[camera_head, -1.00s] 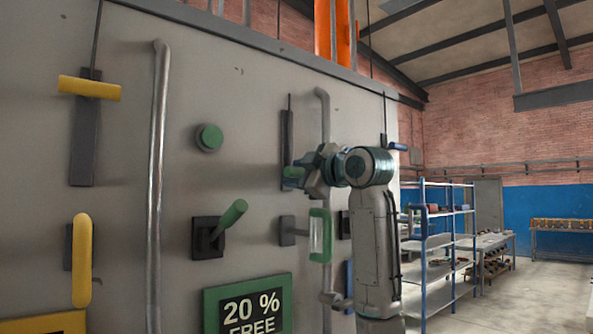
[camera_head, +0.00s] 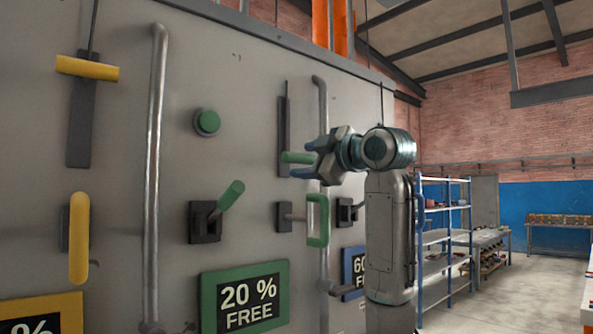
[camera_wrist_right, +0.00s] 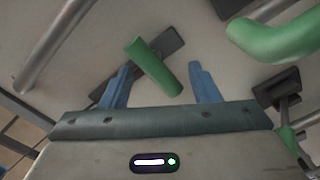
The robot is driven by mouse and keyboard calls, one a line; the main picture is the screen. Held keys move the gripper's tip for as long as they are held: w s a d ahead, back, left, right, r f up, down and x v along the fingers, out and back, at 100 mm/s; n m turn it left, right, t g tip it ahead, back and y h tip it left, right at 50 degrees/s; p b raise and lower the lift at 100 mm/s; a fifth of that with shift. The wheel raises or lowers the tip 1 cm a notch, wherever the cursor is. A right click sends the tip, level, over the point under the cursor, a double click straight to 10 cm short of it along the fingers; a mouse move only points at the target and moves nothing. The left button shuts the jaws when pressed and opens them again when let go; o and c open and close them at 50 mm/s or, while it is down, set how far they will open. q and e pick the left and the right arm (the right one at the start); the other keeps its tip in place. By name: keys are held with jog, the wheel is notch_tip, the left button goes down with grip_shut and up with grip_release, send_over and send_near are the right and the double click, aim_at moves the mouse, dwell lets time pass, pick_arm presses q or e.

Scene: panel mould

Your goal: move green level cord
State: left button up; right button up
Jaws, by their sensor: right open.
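The green level cord is a short green bar handle (camera_head: 297,157) on a dark vertical track (camera_head: 284,115) on the grey panel, with a thin cord above. The handle sits low on the track. My right gripper (camera_head: 308,159) is open at the handle from the right, its blue fingers above and below it. In the right wrist view the green bar (camera_wrist_right: 153,67) lies tilted between the open blue fingers (camera_wrist_right: 163,78), with gaps on both sides. My left gripper is not in view.
Green lever (camera_head: 226,200), green knob (camera_head: 207,122) and green loop handle (camera_head: 324,221) are nearby on the panel. Grey vertical pipes (camera_head: 157,170) stick out. Yellow handles (camera_head: 80,238) are at left. Shelving (camera_head: 445,235) and open floor are at right.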

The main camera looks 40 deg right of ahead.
jog(key=s, duration=0.1)
jog(key=s+b, duration=0.1)
jog(key=s, duration=0.3)
jog(key=shift+d+f+b, duration=0.15)
jog(key=shift+d+b, duration=0.15)
jog(key=shift+s, duration=0.6)
